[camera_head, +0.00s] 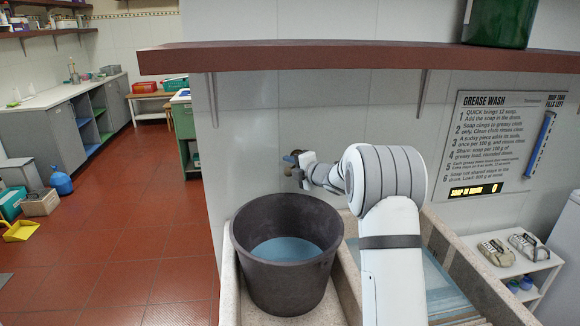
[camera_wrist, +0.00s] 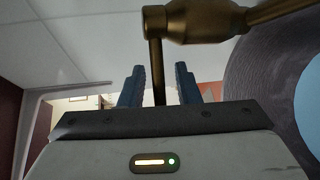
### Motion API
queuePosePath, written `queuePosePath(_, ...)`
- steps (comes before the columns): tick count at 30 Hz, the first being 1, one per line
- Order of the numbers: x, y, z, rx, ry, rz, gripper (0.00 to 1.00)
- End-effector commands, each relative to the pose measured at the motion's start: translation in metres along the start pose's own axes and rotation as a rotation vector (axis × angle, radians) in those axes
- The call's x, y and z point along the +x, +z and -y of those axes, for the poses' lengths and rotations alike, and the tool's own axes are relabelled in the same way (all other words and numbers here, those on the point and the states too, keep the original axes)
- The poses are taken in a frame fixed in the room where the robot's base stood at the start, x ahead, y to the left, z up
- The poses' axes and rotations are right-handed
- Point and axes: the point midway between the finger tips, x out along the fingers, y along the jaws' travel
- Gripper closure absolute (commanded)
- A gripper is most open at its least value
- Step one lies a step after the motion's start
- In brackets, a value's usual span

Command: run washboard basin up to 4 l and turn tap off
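A dark grey round basin (camera_head: 250,262) stands in the left part of the stone washboard (camera_head: 493,287). Pale blue water (camera_head: 287,249) lies in it, well below the rim. No volume marks are readable. The brass tap (camera_head: 290,158) is on the wall above the basin, partly hidden by my gripper (camera_head: 300,160). In the wrist view, the tap (camera_wrist: 200,20) crosses the top, and its thin brass rod (camera_wrist: 157,70) hangs between the two blue fingers of my gripper (camera_wrist: 160,75). The fingers are apart, with gaps on both sides of the rod. No running stream is visible.
A brown shelf (camera_head: 350,57) runs above my arm, with a green container (camera_head: 500,22) on it. A "Grease wash" sign (camera_head: 503,140) hangs on the wall. Brushes (camera_head: 497,252) lie on a white rack at right. Red tiled floor at left is mostly clear.

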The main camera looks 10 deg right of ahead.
Motion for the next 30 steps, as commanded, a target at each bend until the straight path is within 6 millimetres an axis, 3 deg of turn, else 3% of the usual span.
queuePosePath(10, 0.0001, -0.0007, 0.0, 0.0, 0.0, -0.001, 0.99)
queuePosePath(30, 0.0034, -0.0022, 0.0027, 0.003, -0.001, 0.025, 1.0)
